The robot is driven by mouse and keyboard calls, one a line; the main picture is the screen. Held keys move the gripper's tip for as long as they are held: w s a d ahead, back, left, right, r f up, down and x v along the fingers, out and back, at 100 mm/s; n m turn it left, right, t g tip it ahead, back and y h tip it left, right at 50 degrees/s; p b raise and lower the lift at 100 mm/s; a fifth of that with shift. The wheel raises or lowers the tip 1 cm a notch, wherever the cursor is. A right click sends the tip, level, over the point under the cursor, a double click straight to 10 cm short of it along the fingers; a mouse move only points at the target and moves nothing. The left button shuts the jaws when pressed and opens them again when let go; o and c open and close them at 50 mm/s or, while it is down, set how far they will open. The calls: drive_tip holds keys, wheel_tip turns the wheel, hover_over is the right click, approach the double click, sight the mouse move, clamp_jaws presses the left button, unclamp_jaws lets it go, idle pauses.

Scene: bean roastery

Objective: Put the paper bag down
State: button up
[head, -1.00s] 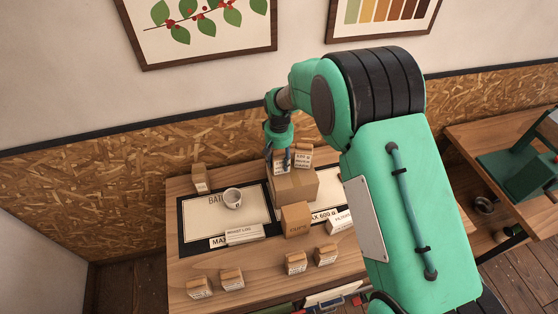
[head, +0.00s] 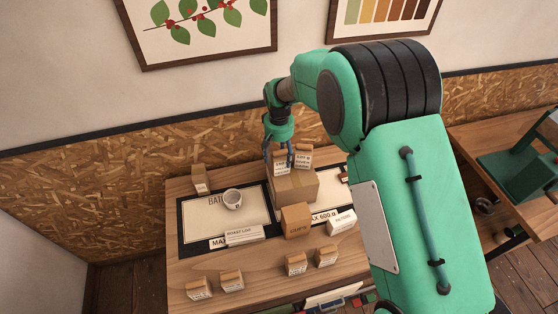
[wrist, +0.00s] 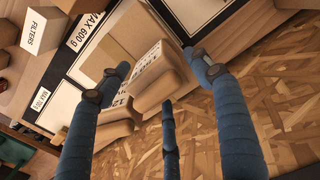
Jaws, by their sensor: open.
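A brown paper bag (head: 282,168) with a white label stands on top of a cardboard box (head: 295,190). A second, similar bag (head: 303,158) stands right beside it on the same box. My gripper (head: 279,157) is open, with its blue fingers just above and around the left bag. In the wrist view the fingers (wrist: 163,80) are spread wide, with a labelled bag (wrist: 160,83) between them and no finger visibly closed on it. The other bag (wrist: 114,126) lies partly behind the left finger.
The box stands on a mat marked "MAX 600 g". In front are a "CUPS" box (head: 296,220) and a "FILTERS" box (head: 342,221). Several bags line the front edge. The wall (head: 120,175) is close behind.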

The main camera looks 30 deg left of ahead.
wheel_tip(320, 180, up, 8)
drive_tip(key=shift+r+b, duration=0.2)
drive_tip(key=shift+b, duration=0.15)
idle(0.6)
idle(0.3)
drive_tip(key=shift+w+d+r, duration=0.15)
drive_tip(key=shift+d+r, duration=0.1)
drive_tip(key=shift+r, duration=0.05)
drive_tip(key=s+d+r+m+t, duration=0.1)
drive_tip(key=d+r, duration=0.7)
drive_tip(key=d, duration=0.3)
drive_tip(key=s+d+r+m+t+y, duration=0.1)
drive_tip(key=d+r+m, duration=0.1)
drive_tip(key=d+r, duration=0.75)
drive_tip(key=s+d+r+m, duration=0.1)
drive_tip(key=d+r, duration=0.5)
drive_tip(key=d, duration=0.6)
drive_tip(key=s+d+r+m+t, duration=0.2)
drive_tip(key=s+d+r, duration=0.2)
drive_tip(key=s+d, duration=0.8)
drive_tip(key=s+d+f+m+t+h, duration=0.1)
drive_tip(key=s+d+f+m, duration=0.1)
drive_tip(key=s+d, duration=0.9)
drive_tip(key=shift+s+d+m+t, duration=0.3)
drive_tip(key=shift+s+d+m, duration=0.1)
drive_tip(key=shift+d+m, duration=0.1)
